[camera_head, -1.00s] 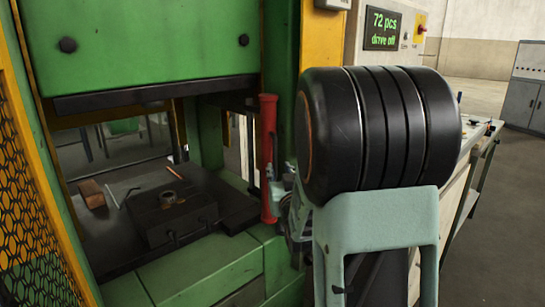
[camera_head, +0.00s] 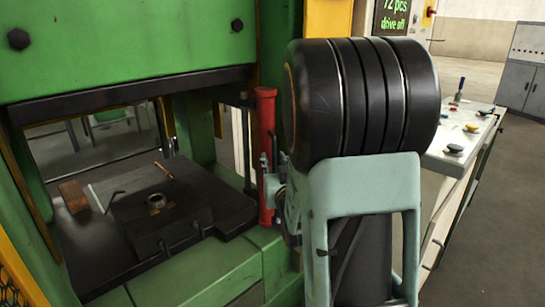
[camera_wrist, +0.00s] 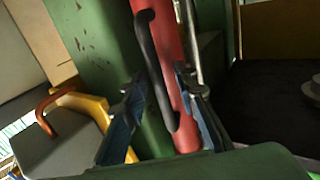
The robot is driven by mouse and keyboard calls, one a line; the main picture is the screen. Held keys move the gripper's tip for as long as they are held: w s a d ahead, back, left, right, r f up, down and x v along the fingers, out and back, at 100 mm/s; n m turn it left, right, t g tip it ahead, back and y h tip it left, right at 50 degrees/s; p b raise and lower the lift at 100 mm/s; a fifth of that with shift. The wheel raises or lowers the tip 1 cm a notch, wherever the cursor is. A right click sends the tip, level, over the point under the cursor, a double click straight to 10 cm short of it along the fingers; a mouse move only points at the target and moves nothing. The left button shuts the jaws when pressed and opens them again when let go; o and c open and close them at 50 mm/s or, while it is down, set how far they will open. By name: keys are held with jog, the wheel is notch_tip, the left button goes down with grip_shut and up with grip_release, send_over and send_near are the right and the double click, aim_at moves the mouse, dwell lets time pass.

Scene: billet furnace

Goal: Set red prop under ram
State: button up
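The red prop (camera_head: 266,130) stands upright at the right front of the green press. A black bar handle (camera_wrist: 155,70) runs along its side in the wrist view, where the red body (camera_wrist: 178,100) also shows. My gripper (camera_head: 272,175) is at the prop's lower half. In the wrist view its fingers (camera_wrist: 158,88) are spread, one on each side of the handle, with a gap on the left. The right finger lies close against or over the red body; contact is unclear. The green ram (camera_head: 125,45) is raised above the dark die block (camera_head: 170,232).
A metal ring (camera_head: 161,201) sits on the die block. A brown block (camera_head: 73,197), a black hooked tool (camera_head: 115,197) and a copper-coloured rod (camera_head: 164,170) lie around it. Open space shows between ram and die.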

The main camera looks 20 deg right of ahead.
grip_shut()
dwell(0.3)
jog(key=shift+a, duration=0.15)
